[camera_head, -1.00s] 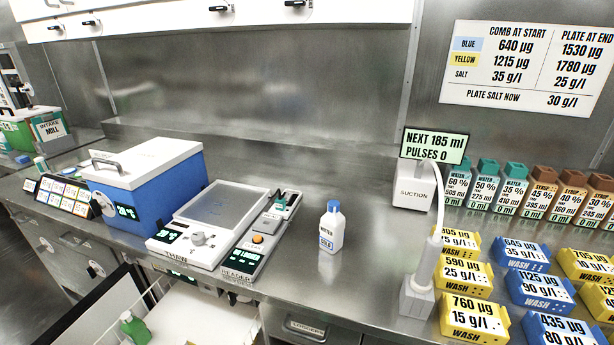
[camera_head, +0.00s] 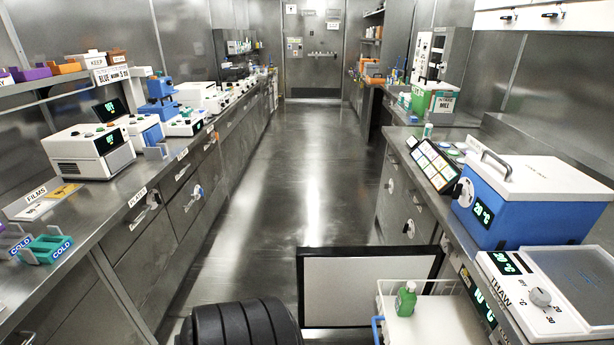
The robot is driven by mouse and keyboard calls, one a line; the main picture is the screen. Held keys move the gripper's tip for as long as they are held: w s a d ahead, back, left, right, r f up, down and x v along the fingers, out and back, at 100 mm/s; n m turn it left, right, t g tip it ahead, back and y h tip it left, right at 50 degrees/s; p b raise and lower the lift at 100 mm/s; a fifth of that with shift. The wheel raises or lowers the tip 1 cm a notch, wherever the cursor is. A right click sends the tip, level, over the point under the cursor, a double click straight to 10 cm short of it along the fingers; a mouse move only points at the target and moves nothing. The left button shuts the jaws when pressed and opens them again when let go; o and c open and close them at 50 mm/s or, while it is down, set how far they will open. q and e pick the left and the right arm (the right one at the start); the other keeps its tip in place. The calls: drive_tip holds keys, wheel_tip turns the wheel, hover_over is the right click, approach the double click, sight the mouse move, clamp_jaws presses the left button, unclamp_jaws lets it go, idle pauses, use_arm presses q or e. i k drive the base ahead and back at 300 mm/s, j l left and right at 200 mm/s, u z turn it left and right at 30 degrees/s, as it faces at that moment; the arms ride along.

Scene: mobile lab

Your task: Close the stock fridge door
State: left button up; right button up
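The stock fridge door (camera_head: 365,290) appears to be the pale panel with a black frame in the lower middle. It stands open, sticking out from under the right counter into the aisle. Just right of it, a white pulled-out shelf or basket (camera_head: 432,320) holds a green bottle (camera_head: 406,299). A lit display (camera_head: 484,305) sits on the counter front above. The fridge's inside is mostly hidden. Neither of my grippers is in view.
The aisle floor (camera_head: 300,190) is clear beyond the door. The left counter (camera_head: 120,205) carries instruments and racks. On the right counter stand a blue cool box (camera_head: 520,215) and the thaw plate (camera_head: 545,290).

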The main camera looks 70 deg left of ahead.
sight(336, 287)
drive_tip(key=j+u, duration=0.15)
drive_tip(key=u, duration=1.05)
